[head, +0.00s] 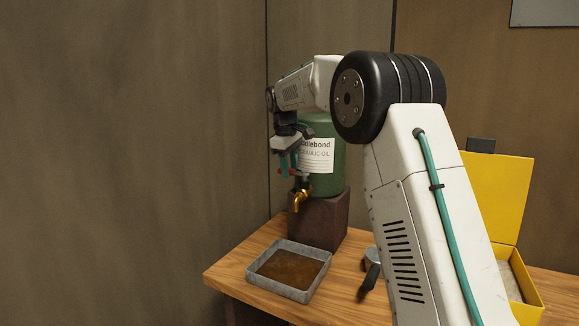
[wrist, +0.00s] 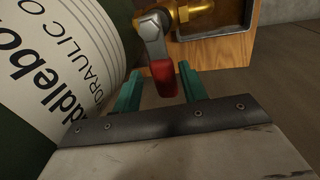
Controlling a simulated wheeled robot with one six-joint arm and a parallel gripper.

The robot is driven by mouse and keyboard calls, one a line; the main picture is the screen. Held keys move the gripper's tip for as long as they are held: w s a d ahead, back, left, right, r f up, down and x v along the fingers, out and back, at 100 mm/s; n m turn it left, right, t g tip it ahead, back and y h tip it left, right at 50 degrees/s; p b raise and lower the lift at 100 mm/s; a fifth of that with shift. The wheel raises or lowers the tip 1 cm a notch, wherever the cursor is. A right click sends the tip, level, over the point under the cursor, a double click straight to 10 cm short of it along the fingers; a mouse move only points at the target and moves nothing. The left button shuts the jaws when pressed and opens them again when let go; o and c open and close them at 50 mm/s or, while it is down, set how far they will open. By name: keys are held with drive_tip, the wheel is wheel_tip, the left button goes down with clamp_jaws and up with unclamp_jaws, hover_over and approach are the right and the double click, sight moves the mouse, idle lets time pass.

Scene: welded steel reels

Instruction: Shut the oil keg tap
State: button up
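The green oil keg (head: 326,181) with a white label stands on a dark block. Its brass tap (head: 302,198) sticks out at the front and also shows at the top of the wrist view (wrist: 190,12). The tap's metal lever (wrist: 153,38) ends in a red grip (wrist: 164,82). My gripper (head: 289,165) is beside the keg, above the tap. In the wrist view its two teal fingers (wrist: 161,88) are apart, with the red grip's end between them and gaps on both sides. I cannot tell whether oil flows from the spout.
A grey metal tray (head: 260,281) holding brown liquid lies on the wooden bench (head: 345,306) below the tap. The dark block (head: 320,222) supports the keg. A dark-handled item (head: 369,281) and an open yellow box (head: 497,190) lie to the right, partly behind my arm.

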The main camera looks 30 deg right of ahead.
drive_tip(key=shift+a, duration=0.1)
wheel_tip(320, 180, up, 8)
drive_tip(key=a, duration=0.1)
drive_tip(key=shift+s+f, duration=0.15)
drive_tip(key=shift+s, duration=0.3)
drive_tip(key=shift+a, duration=0.1)
